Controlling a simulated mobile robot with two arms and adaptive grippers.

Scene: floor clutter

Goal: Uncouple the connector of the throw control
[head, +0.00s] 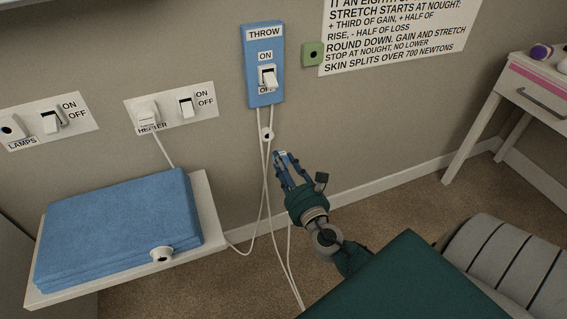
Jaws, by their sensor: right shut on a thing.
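The throw control (251,88) is a blue wall panel marked THROW; its white rocker (268,77) sits between ON and a partly covered OFF. White cords hang below it, with a round white fitting (266,134) with a dark centre among them. My right gripper (286,157) is just below and right of this fitting, its fingers close together on a small pale piece that I cannot make out clearly. A folded blue throw (118,225) lies on a shelf at left, with a white round connector piece (161,255) with a dark hole at its front edge. My left gripper is out of view.
A heater plate (205,123) with a plugged-in cord and a lamps plate (82,128) are on the wall at left. A green square fitting (313,54) is beside a printed notice (400,40). A white desk (505,88) stands at right. Cords trail down to the carpet.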

